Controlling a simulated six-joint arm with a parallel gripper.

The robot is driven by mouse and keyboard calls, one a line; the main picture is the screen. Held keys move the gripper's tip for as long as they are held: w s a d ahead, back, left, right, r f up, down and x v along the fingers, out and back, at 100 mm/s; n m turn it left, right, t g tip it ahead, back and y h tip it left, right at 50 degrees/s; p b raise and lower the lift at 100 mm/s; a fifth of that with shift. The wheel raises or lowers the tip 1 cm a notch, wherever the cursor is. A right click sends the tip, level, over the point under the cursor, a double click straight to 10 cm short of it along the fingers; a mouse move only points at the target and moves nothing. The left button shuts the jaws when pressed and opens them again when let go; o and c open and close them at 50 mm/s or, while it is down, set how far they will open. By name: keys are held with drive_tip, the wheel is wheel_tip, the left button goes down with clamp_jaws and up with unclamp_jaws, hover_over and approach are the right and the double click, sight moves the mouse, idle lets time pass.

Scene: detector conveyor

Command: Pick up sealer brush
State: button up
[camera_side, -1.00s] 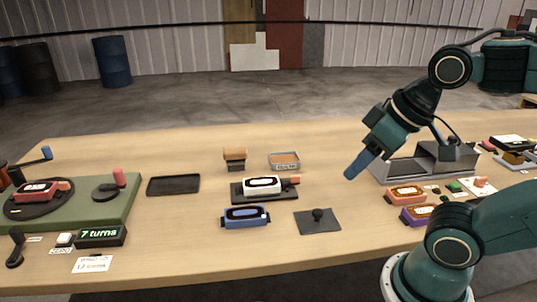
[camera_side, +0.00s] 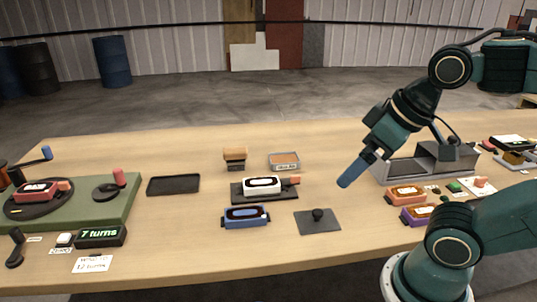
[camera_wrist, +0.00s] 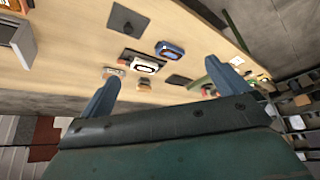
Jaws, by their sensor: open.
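A brush with a tan block top and dark lower part (camera_side: 235,159), which I take for the sealer brush, stands upright at the middle back of the table. It seems to show small and tan between the fingers in the wrist view (camera_wrist: 144,87). My gripper (camera_side: 344,183) is open and empty above the table, well to the right of the brush. In the side view its blue fingers overlap; in the wrist view they stand wide apart (camera_wrist: 162,72). A shallow tin with orange-brown content (camera_side: 284,161) is just right of the brush.
A white detector (camera_side: 262,186) sits on a dark base, with a blue detector (camera_side: 246,217) in front. A black tray (camera_side: 173,185) is left of the brush. A grey metal box (camera_side: 447,157) stands at right.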

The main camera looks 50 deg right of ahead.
drive_tip(key=shift+w+r, duration=0.1)
drive_tip(key=w+d+r+m+g, duration=0.1)
drive_tip(key=w+r, duration=0.2)
drive_tip(key=w, duration=0.2)
drive_tip(key=w+d+r+m, duration=0.1)
drive_tip(key=w+d+r, duration=0.1)
drive_tip(key=w+r, duration=0.3)
drive_tip(key=m+g+h, duration=0.1)
drive_tip(key=m+g, duration=0.3)
drive_tip(key=m, duration=0.3)
hover_over(236, 148)
drive_tip(key=s+a, duration=0.1)
wheel_tip(236, 148, down, 16)
drive_tip(key=shift+r, duration=0.25)
drive_tip(key=shift+a+f, duration=0.1)
drive_tip(key=shift+f, duration=0.05)
drive_tip(key=shift+w+d+f, duration=0.1)
drive_tip(key=shift+f, duration=1.25)
drive_tip(key=shift+w+d+f, duration=0.15)
drive_tip(key=shift+f, duration=1.25)
drive_tip(key=shift+w+d+f, duration=0.1)
drive_tip(key=shift+f, duration=1.25)
